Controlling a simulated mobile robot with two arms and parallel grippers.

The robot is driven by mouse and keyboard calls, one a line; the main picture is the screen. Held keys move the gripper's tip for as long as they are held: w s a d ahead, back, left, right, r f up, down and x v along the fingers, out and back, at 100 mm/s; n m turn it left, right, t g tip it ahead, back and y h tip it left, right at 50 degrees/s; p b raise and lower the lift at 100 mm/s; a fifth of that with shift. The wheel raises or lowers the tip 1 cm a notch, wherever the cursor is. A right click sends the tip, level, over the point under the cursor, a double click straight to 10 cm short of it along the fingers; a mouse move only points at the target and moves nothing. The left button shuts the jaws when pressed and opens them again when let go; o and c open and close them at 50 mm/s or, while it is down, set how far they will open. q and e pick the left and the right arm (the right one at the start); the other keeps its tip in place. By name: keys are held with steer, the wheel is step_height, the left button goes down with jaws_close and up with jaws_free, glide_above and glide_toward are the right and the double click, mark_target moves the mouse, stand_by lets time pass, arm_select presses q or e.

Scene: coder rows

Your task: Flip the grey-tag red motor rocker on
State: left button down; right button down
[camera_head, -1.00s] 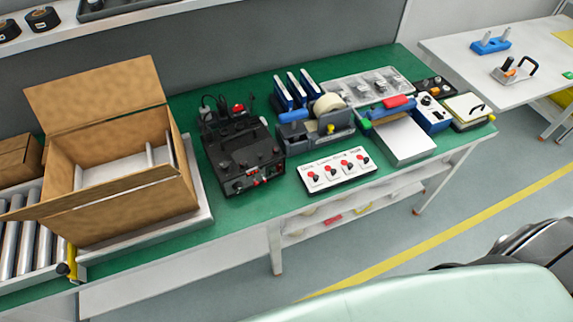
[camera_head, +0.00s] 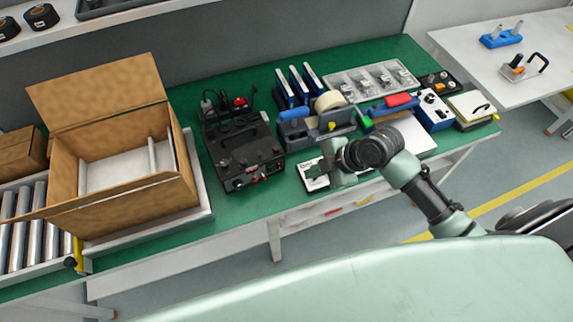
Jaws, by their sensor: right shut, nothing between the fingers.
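My right gripper (camera_head: 325,170) is over this panel, shut and empty. Whether it touches the panel or a switch I cannot tell. The tags on the switches are too small to read, and the grey-tag rocker cannot be picked out. My left gripper is not in view.
A black device (camera_head: 245,155) with knobs stands left of the panel. A cardboard box (camera_head: 125,195) stands at the left. Green bench (camera_head: 230,210) is bare in front of the black device.

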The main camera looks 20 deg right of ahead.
mark_target(279, 165)
steer(key=shift+w+r+n, duration=0.1)
steer(key=shift+r+n, duration=0.2)
steer(key=shift+r, duration=0.1)
steer(key=p+x, duration=0.1)
steer(key=x, duration=0.9)
steer(key=shift+a+r+p, duration=0.1)
steer(key=shift+a+p, duration=0.15)
steer(key=shift+p, duration=0.15)
steer(key=shift+w+a+f+p, duration=0.1)
steer(key=shift+w+f+p, duration=0.1)
steer(key=shift+w, duration=0.45)
steer(key=shift+w+f+p, duration=0.1)
steer(key=shift+w+p, duration=0.05)
steer(key=shift+w, duration=0.45)
steer(key=shift+w+a+f+p, duration=0.1)
steer(key=shift+w+p, duration=0.1)
steer(key=shift+w, duration=0.45)
